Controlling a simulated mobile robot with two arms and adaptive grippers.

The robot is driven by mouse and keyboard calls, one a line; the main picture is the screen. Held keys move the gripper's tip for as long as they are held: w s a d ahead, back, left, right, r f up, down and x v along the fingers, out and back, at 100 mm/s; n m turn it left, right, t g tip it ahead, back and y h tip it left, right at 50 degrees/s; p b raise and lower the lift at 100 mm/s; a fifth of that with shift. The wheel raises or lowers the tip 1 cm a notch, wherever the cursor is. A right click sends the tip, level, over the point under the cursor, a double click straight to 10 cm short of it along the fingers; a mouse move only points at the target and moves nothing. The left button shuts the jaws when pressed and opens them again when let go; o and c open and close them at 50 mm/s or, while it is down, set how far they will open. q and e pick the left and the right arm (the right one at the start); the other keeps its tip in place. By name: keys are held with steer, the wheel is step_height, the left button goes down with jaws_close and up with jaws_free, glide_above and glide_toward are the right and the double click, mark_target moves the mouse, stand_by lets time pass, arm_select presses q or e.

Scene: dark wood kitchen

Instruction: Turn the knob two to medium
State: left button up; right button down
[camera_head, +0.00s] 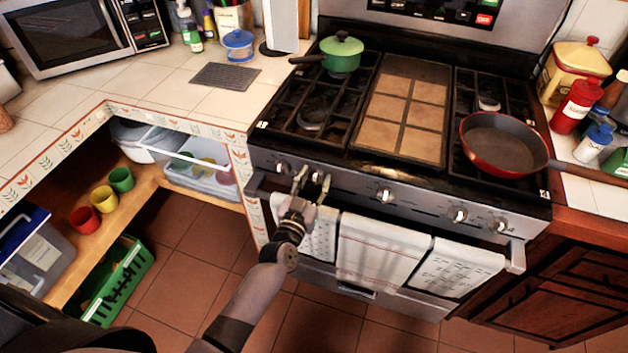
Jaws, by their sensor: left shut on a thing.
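The stove (400,185) has a row of knobs along its silver front panel. Knob two, the second knob from the left (316,177), sits between the fingers of my left gripper (313,180). The gripper reaches it from below and in front and is shut on it. The fingers partly cover this knob, so its exact angle cannot be told. The leftmost knob (282,168) is just left of the gripper, and the middle knob (384,195) is to its right. My right gripper is not in view.
Towels (380,250) hang on the oven handle right under my left gripper. A green pot (341,52) and a red pan (500,145) stand on the burners. An open shelf with cups (121,179) is at the left. The tiled floor (190,260) before it is clear.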

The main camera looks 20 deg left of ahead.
arm_select(q)
steer(key=shift+n, duration=0.4)
steer(key=n, duration=0.2)
steer(key=shift+a+n, duration=0.15)
steer(key=shift+n, duration=0.25)
steer(key=shift+a+f+n+b, duration=0.15)
steer(key=shift+n+b, duration=0.35)
steer(key=shift+n, duration=1.85)
steer(key=shift+a+f+n+b, duration=0.15)
steer(key=shift+n+b, duration=0.35)
steer(key=shift+n, duration=1.8)
steer(key=shift+a+f+n+b, duration=0.15)
steer(key=shift+n+b, duration=0.35)
steer(key=shift+n, duration=1.85)
steer(key=shift+d, duration=0.1)
steer(key=o, duration=1.1)
steer(key=shift+c, duration=0.2)
